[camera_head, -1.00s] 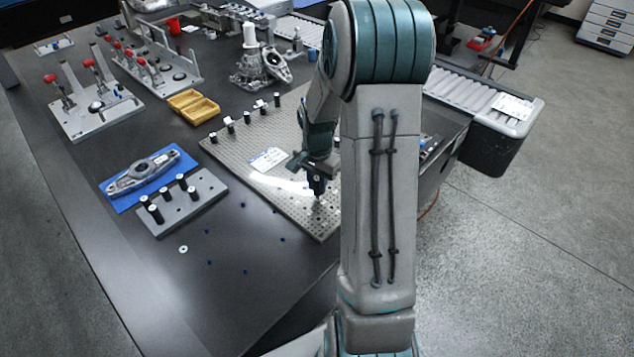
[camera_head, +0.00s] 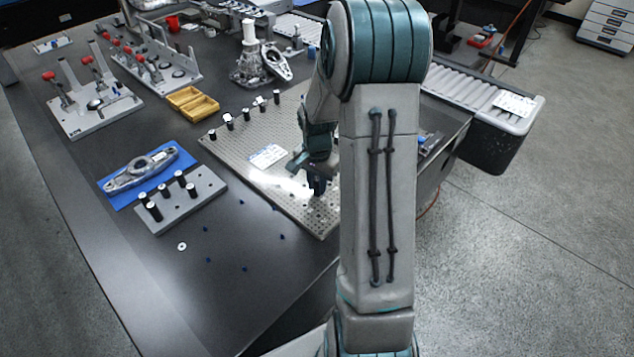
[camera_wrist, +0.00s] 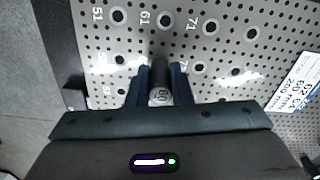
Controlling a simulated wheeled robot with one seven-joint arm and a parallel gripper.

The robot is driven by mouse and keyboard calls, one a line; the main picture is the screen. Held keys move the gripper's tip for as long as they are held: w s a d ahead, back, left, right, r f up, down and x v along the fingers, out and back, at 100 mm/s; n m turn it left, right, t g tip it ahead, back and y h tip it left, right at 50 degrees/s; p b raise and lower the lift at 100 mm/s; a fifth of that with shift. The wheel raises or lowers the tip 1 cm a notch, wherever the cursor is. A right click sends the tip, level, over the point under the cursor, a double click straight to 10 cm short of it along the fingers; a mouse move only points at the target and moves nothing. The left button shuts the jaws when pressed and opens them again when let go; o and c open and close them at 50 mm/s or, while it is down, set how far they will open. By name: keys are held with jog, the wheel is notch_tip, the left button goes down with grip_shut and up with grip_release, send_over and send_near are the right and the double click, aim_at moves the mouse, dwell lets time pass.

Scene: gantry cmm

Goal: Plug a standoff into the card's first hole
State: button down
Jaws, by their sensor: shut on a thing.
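My gripper (camera_wrist: 160,82) is shut on a black standoff (camera_wrist: 159,70), which stands between its two fingers over the perforated plate (camera_wrist: 225,18). The standoff's pale round end, with dark marking, faces the wrist camera. I cannot tell whether its far end is in a hole. Larger ringed holes on the plate show around it, with numbers such as 51, 61 and 71 beyond. The white and blue card (camera_wrist: 299,88) lies on the plate at the right, its print partly legible. In the head view my gripper (camera_head: 317,186) is low over the plate, right of the card (camera_head: 267,157).
Several standoffs stand along the plate's far left edge (camera_head: 228,121). More stand in a grey rack block (camera_head: 206,190) beside a metal part (camera_head: 140,170) on a blue mat. A washer (camera_head: 182,246) and small blue pieces lie on the dark table. A yellow tray (camera_head: 192,104) is behind.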

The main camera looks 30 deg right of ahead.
aim_at(317, 179)
jog(key=shift+f, duration=0.15)
jog(key=c, duration=1.2)
grip_release()
notch_tip(317, 179, up, 14)
jog(key=p, duration=0.1)
jog(key=s+a+r+n+t+p, duration=0.1)
jog(key=s+a+r+n+p, duration=0.1)
jog(key=s, duration=0.4)
jog(key=s+a+r+n+t+p, duration=0.1)
jog(key=s+a+r+n+p, duration=0.1)
jog(key=s+a+r+n, duration=0.3)
jog(key=s+a+r+n+p, duration=0.2)
jog(key=s+a+r+n, duration=0.1)
jog(key=s+a, duration=0.3)
jog(key=shift+s+a+r+n+t, duration=0.4)
jog(key=shift+s+n, duration=0.35)
jog(key=shift+n, duration=0.05)
